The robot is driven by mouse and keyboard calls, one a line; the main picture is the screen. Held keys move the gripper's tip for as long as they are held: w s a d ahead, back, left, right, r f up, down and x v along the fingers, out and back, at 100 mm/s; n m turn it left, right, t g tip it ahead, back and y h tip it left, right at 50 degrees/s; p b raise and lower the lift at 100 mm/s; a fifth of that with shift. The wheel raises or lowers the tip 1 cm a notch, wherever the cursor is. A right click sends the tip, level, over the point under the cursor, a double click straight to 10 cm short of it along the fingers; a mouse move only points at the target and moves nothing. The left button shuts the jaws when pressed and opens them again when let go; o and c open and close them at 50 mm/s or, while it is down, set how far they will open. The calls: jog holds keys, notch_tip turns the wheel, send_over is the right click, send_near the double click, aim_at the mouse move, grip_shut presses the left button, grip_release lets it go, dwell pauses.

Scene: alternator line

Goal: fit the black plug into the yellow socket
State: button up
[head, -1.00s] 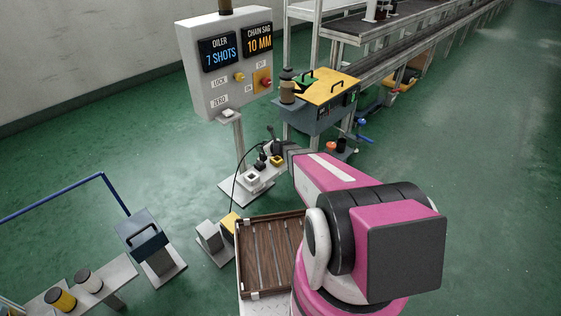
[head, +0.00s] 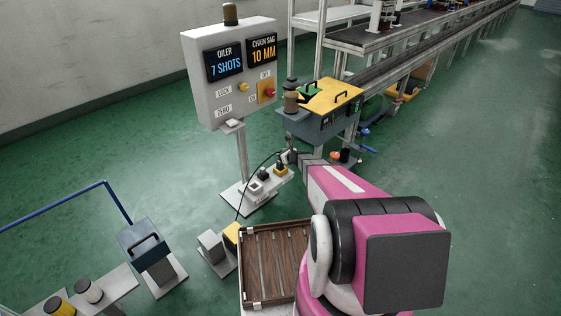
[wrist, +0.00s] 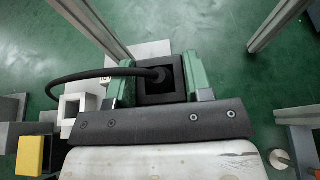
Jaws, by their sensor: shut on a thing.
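The black plug (wrist: 150,92) is between the two green fingers of my gripper (wrist: 163,84) in the wrist view. My gripper is shut on it. A black cable leaves its top and curves left. In the head view the yellow socket (head: 281,171) is at the right end of the small pale stand, and my gripper (head: 292,157) is just behind and to the right of it. The yellow socket does not show in the wrist view. I cannot tell whether the plug touches it.
A white socket (head: 254,188) and a black socket (head: 263,175) stand left of the yellow one. The display post (head: 242,155) rises behind. A yellow-topped machine (head: 325,105) stands behind right. A brown slatted tray (head: 276,224) and a yellow block (head: 232,234) are nearer.

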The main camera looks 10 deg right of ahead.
jog(key=shift+d+f, duration=0.15)
jog(key=shift+f, duration=1.9)
jog(key=shift+f, duration=0.1)
jog(key=o, duration=1)
jog(key=shift+c, duration=0.2)
